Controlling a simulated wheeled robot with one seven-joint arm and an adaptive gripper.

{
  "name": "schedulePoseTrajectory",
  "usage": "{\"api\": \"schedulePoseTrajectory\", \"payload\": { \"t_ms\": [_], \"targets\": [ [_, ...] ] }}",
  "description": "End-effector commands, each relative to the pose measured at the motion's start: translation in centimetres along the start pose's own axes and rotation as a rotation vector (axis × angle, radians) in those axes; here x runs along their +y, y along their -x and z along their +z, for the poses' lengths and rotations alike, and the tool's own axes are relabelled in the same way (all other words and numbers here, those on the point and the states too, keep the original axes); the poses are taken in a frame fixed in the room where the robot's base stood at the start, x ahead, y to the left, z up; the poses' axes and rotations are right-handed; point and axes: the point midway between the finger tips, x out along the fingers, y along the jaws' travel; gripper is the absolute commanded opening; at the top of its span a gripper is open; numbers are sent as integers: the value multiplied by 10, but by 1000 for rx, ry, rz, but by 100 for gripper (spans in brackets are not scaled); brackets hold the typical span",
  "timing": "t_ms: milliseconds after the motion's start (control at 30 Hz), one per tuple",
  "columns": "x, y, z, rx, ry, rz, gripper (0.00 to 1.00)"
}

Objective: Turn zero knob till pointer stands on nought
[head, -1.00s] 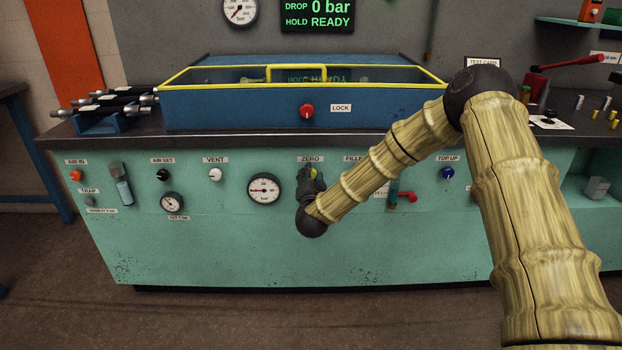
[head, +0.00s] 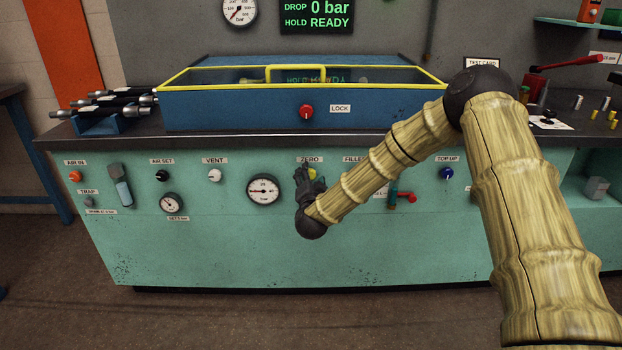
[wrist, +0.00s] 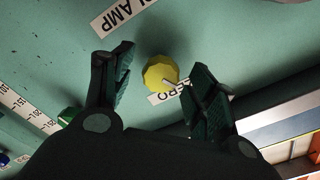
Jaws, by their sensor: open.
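The yellow zero knob (wrist: 160,72) shows in the wrist view with a pale mark on its lower right edge, beside the partly covered ZERO label (wrist: 163,98). My gripper (wrist: 157,66) is open, with one finger on each side of the knob. The right finger lies closer to it; I cannot tell whether it touches. In the head view my gripper (head: 309,178) is at the panel below the ZERO label (head: 310,160) and hides most of the knob. The round white gauge (head: 264,190) is to its left. Its pointer looks roughly level, but the exact reading is too small to tell.
VENT knob (head: 215,175) and AIR SET knob (head: 162,175) are left of the gauge. A red-handled valve (head: 405,197) and the blue TOP UP knob (head: 447,173) are to the right. The counter edge (head: 230,142) juts above the panel.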

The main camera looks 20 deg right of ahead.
Motion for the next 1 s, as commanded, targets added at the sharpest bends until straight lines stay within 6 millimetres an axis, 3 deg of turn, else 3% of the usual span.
{"api": "schedulePoseTrajectory", "payload": {
  "t_ms": [167, 600, 800, 1000],
  "targets": [
    [0, 20, 0, -3, 0, 0, 58],
    [0, 96, 0, -2, 0, 1, 58],
    [1, 114, 0, -1, 0, 1, 58],
    [1, 118, 0, 1, 0, 1, 58]
  ]
}}
